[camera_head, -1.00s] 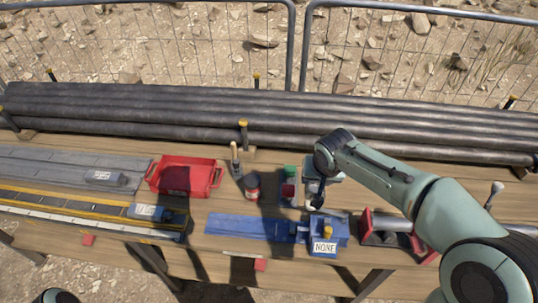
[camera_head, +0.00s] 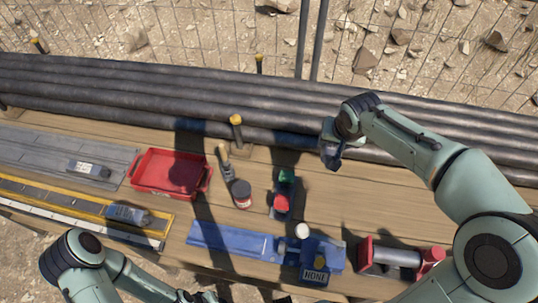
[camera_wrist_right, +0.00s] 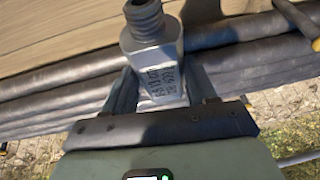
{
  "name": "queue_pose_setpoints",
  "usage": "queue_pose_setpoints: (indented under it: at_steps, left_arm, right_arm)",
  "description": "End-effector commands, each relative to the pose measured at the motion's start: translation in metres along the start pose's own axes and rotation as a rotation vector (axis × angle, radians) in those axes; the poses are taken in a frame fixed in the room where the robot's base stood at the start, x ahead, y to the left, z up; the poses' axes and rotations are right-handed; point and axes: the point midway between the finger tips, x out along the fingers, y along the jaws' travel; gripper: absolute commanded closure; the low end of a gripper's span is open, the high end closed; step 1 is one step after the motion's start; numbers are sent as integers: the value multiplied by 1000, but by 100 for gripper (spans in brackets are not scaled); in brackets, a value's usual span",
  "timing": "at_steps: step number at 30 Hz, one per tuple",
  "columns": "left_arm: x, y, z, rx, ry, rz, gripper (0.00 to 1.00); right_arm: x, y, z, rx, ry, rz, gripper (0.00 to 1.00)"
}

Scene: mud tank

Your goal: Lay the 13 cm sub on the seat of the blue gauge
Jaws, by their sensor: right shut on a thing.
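My right gripper (camera_head: 330,154) is in the air near the front of the stacked pipes, behind the blue gauge (camera_head: 232,240). In the right wrist view it is shut on a grey metal sub (camera_wrist_right: 153,58) with a threaded end pointing away from the gripper. Dark marking on the sub is too blurred to read surely.
A red tray (camera_head: 170,172), a dark tin (camera_head: 241,194), a brush (camera_head: 224,158) and a stand with green and red parts (camera_head: 283,194) are behind the gauge. A red-ended fixture (camera_head: 390,257) is at its right. Grey labelled pieces (camera_head: 88,168) lie at left.

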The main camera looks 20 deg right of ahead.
Motion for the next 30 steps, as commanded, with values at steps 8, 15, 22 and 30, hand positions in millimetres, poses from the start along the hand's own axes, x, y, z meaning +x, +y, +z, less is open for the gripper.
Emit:
queue_pose_setpoints:
  at_steps: [8, 15, 22, 30]
  left_arm:
    - [2, -2, 1, -2, -2, -1, 57]
    - [11, -6, 5, -4, -8, -3, 57]
    - [23, -12, 10, -6, -15, -6, 57]
    - [32, -16, 13, -7, -20, -7, 57]
  right_arm:
    - [10, 1, 4, -2, 0, 1, 100]
    - [62, 6, 27, -2, -4, 1, 100]
    - [115, 11, 49, -2, -3, -1, 100]
    - [144, 13, 60, -1, 3, -1, 100]
